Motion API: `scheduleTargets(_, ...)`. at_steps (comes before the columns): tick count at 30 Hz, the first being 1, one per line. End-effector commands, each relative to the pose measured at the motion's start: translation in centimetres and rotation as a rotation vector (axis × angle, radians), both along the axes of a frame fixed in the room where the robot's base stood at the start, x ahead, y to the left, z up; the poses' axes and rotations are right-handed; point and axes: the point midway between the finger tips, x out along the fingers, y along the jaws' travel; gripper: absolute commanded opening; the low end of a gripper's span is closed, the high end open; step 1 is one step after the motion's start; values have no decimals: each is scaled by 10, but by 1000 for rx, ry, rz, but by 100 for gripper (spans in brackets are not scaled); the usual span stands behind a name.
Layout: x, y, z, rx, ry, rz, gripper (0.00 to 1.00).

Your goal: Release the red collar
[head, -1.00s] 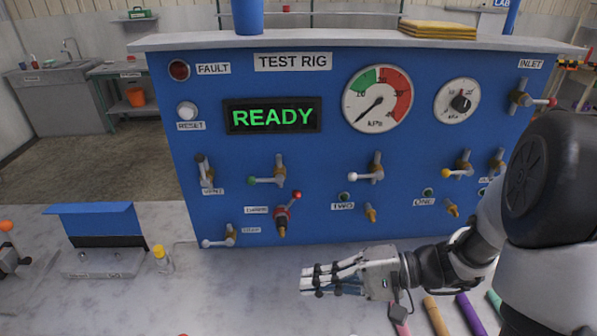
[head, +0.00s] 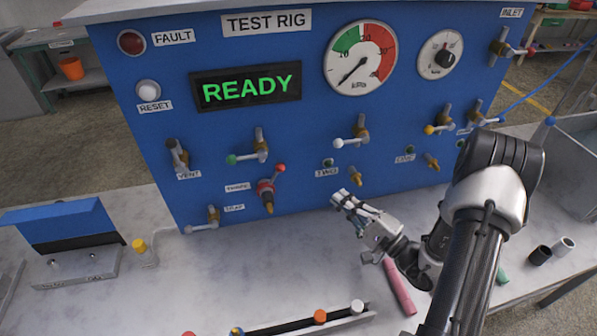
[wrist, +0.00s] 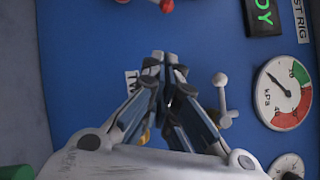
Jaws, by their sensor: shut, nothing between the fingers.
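The red collar (head: 265,187) sits around a brass fitting on the lower part of the blue test rig panel, left of centre. A lever with a red ball tip stands up to its right. In the wrist view a red part (wrist: 166,5), apparently of this same fitting, is cut off by the top edge. My gripper (head: 340,198) is to the right of the collar, in front of the panel below the "TWO" label, and apart from the collar. In the wrist view my gripper (wrist: 165,62) has its fingertips together with nothing between them.
White-handled valve (head: 352,140) and green-handled valve (head: 250,150) stick out above. A brass nozzle (head: 356,177) is close to my gripper. A pink hose piece (head: 400,288) and a rail (head: 310,325) with coloured caps lie on the bench.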

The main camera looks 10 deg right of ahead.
Motion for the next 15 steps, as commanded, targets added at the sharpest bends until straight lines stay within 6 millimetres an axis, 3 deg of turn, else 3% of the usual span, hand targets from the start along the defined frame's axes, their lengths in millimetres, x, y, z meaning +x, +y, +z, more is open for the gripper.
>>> scheduleTargets(8, 9, 7, 2, -3, -1, 5, 0)
scheduleTargets(15, 46, 33, 10, -3, -2, 10, 0)
